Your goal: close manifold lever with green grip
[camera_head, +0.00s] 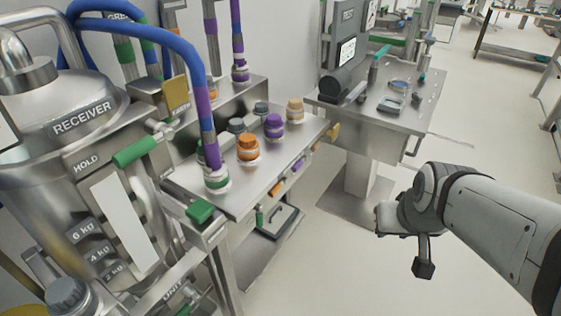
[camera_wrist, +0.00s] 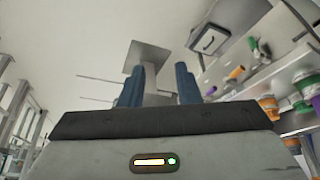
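The manifold (camera_head: 236,195) is a steel bench-like unit at centre left in the head view, with capped ports in green, orange and purple on top. A small green grip (camera_head: 259,218) shows below its front edge, in a row with an orange grip (camera_head: 276,188) and a purple grip. In the wrist view, green, orange and purple parts lie at the upper right, including a green piece (camera_wrist: 254,45); I cannot tell which is the lever. My gripper (camera_head: 424,268) is to the right of the manifold, over clear floor and apart from it. Its two blue fingers (camera_wrist: 158,78) stand apart, with nothing held.
The receiver vessel (camera_head: 85,108) stands at the left, with a larger green handle (camera_head: 135,151) by the HOLD label. A green block (camera_head: 200,211) sits at the manifold's near corner. A steel instrument table (camera_head: 410,115) stands behind. Floor between manifold and arm is clear.

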